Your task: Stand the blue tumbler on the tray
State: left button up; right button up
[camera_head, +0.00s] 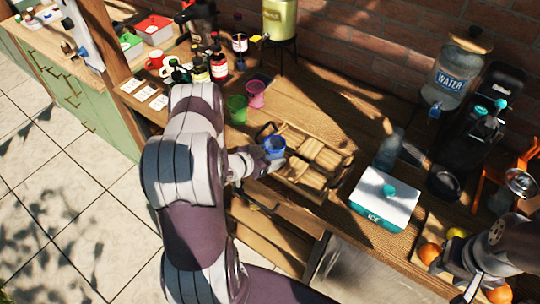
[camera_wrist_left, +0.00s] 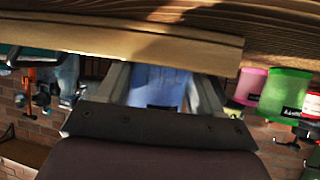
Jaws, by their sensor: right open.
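The blue tumbler (camera_head: 275,147) is at the left end of the wooden tray (camera_head: 337,167) in the head view and looks upright. My left gripper (camera_head: 268,160) is shut on it from the near side. In the left wrist view, which is upside down, the tumbler (camera_wrist_left: 155,85) sits between the two fingers (camera_wrist_left: 160,98). The tray's near wall (camera_wrist_left: 120,38) hides the tumbler's base there, so I cannot tell whether it touches the tray floor. My right gripper (camera_head: 480,286) is open at the lower right, near the oranges.
A green cup (camera_head: 237,109) and a pink cup (camera_head: 255,94) stand just behind the tray's left end. A white and teal ice box (camera_head: 384,200) stands to its right. Bottles (camera_head: 219,68) and mugs crowd the back left. A water jug (camera_head: 455,72) stands at the back right.

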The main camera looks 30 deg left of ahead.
pick_arm(q)
jog(key=shift+d+r+p, duration=0.1)
jog(key=shift+p, duration=0.2)
jog(key=shift+s+r, duration=0.15)
jog(key=shift+r, duration=0.05)
jog(key=b+v, duration=0.1)
jog(key=v, duration=1)
jog(key=shift+s+a+r, duration=0.15)
jog(key=shift+a+r, duration=0.05)
jog(key=shift+r, duration=0.1)
